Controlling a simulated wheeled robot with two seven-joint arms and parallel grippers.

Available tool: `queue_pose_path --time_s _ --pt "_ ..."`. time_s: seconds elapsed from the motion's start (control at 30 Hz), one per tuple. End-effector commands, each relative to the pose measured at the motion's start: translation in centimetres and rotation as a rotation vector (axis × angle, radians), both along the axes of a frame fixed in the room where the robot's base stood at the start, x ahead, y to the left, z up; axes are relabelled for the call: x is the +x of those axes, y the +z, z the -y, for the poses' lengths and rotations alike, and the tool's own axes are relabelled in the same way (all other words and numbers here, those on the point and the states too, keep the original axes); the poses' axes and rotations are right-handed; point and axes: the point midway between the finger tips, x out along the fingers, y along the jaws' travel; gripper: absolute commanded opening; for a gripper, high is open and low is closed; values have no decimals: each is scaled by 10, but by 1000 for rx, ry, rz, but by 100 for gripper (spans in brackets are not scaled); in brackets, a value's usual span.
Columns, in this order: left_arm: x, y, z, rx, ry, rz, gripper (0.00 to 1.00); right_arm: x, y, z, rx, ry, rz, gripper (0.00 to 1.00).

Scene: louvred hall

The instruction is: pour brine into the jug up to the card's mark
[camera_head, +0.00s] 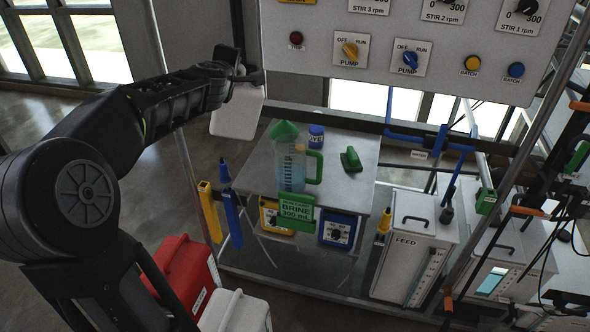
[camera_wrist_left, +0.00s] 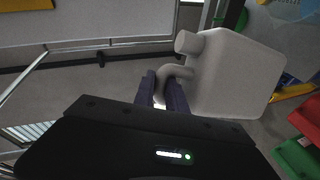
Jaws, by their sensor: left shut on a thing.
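My left gripper (camera_head: 238,68) is shut on the handle of a white jerrycan (camera_head: 238,110), held in the air left of the small table. In the left wrist view the gripper (camera_wrist_left: 163,92) grips the handle of the white jerrycan (camera_wrist_left: 235,72), whose spout points left. The clear jug (camera_head: 291,165) with a green handle stands on the grey table (camera_head: 340,190), with pale blue liquid low in it and a green funnel-like piece (camera_head: 284,131) at its top. The green card (camera_head: 296,212) reads BRINE 300 mL at the table's front edge. My right gripper is not in view.
A blue-lidded jar (camera_head: 316,136) and a green scoop-like object (camera_head: 350,160) are on the table. A control panel (camera_head: 400,50) overhangs behind. A red container (camera_head: 185,270) and a white one (camera_head: 235,312) stand at the lower left. The FEED tank (camera_head: 412,245) is at right.

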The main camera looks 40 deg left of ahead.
Motion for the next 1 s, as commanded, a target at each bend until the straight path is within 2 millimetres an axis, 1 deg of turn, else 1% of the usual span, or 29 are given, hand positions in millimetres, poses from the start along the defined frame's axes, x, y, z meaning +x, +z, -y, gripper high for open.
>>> queue_pose_path --time_s 0.23,0.43,1.0 --pt "-17 17 -19 -126 5 122 0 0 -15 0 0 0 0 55" --pt "-25 29 -28 -209 2 193 0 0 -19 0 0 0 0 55" --pt "-25 28 -28 -215 1 197 0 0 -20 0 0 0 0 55"
